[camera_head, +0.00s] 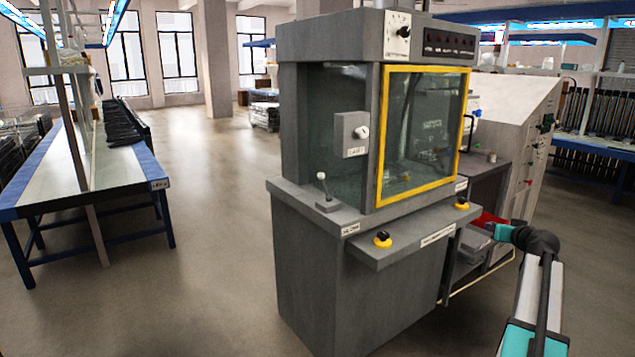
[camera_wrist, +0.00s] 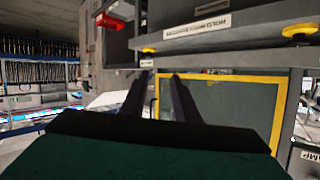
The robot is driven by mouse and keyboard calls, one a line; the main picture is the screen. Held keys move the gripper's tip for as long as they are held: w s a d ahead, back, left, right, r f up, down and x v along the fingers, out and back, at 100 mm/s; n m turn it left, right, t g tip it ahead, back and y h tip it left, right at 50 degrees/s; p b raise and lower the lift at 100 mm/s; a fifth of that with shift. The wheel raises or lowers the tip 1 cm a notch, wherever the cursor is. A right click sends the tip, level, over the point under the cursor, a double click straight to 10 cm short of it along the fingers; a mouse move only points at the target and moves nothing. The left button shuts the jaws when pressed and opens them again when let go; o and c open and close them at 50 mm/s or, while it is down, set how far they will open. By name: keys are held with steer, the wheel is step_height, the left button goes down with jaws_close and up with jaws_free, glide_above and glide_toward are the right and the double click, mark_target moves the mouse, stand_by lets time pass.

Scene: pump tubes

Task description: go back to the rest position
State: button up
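My gripper (camera_wrist: 159,92) shows in the wrist view as two dark fingers standing apart, with nothing seen between them. It faces the grey machine, whose yellow-framed window (camera_wrist: 225,105) lies beyond the fingers; that view looks upside down. In the head view my arm (camera_head: 530,290) rises at the right, its teal wrist part (camera_head: 503,233) beside the machine (camera_head: 345,270). The fingers cannot be made out in the head view.
A red bin (camera_head: 488,221) sits on a shelf behind my wrist. A long workbench (camera_head: 90,180) stands at the left. The floor between bench and machine is clear.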

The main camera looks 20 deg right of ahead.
steer(key=w+a+f+n+g+y+p, duration=0.1)
steer(key=w+a+f+g+y, duration=0.1)
steer(key=a+f, duration=0.85)
steer(key=w+a+f+g+y+p, duration=0.1)
steer(key=w+a+f+y, duration=0.2)
steer(key=a+f, duration=0.75)
steer(key=s+a+f+n+g+y+p, duration=0.1)
steer(key=s+a+f+g, duration=0.25)
steer(key=a+f, duration=0.65)
steer(key=s+a+f+n+g+y+p, duration=0.15)
steer(key=s+a+f, duration=0.25)
steer(key=a+f, duration=0.55)
steer(key=s+a+f+g+p, duration=0.1)
steer(key=s+a+f+g, duration=0.1)
steer(key=s+a+f, duration=0.4)
steer(key=s+a+f+g+p, duration=0.1)
steer(key=s+a+f+g, duration=0.15)
steer(key=s+a, duration=0.65)
steer(key=s+a+f+n+g+h+p, duration=0.1)
steer(key=s+a, duration=0.3)
steer(key=s, duration=0.6)
steer(key=s+a+f+n+g+h+p, duration=0.1)
steer(key=s+a+g, duration=0.3)
steer(key=s, duration=0.7)
steer(key=shift+s+a+f+g, duration=0.15)
steer(key=shift+a+f+g, duration=0.2)
steer(key=shift+f, duration=0.3)
